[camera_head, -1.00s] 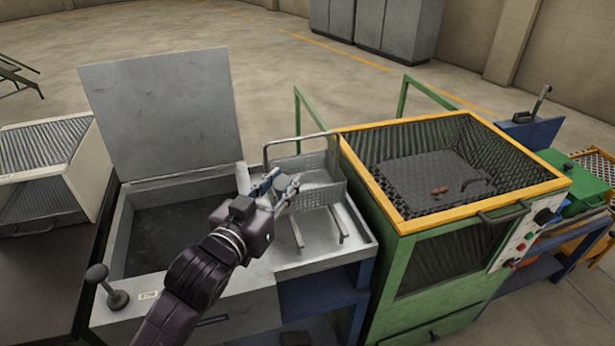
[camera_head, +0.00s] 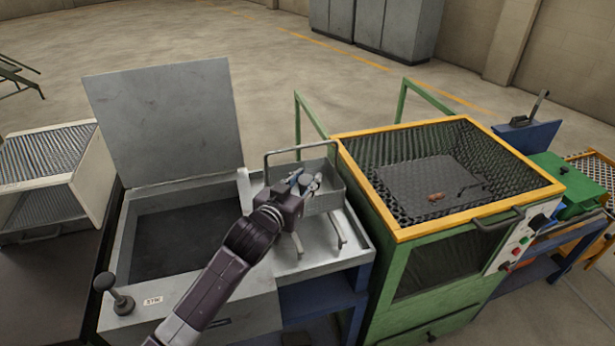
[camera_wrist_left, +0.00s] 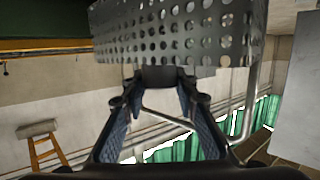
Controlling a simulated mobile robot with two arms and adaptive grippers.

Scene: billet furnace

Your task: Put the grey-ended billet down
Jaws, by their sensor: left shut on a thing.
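My left gripper (camera_head: 305,184) is shut and reaches over the wire-handled basket (camera_head: 332,200) on the grey bench beside the open tank. In the left wrist view a small dark grey block, the grey-ended billet (camera_wrist_left: 165,77), sits between the fingertips. Most of the billet is hidden, and it is not clear in the head view. The basket's perforated wall (camera_wrist_left: 180,30) is just beyond the fingertips. I cannot tell whether the billet touches the basket. My right gripper is not in view.
The open tank (camera_head: 190,240) with raised lid (camera_head: 165,120) lies left of the basket. A black-knobbed lever (camera_head: 104,282) stands at the tank's front.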

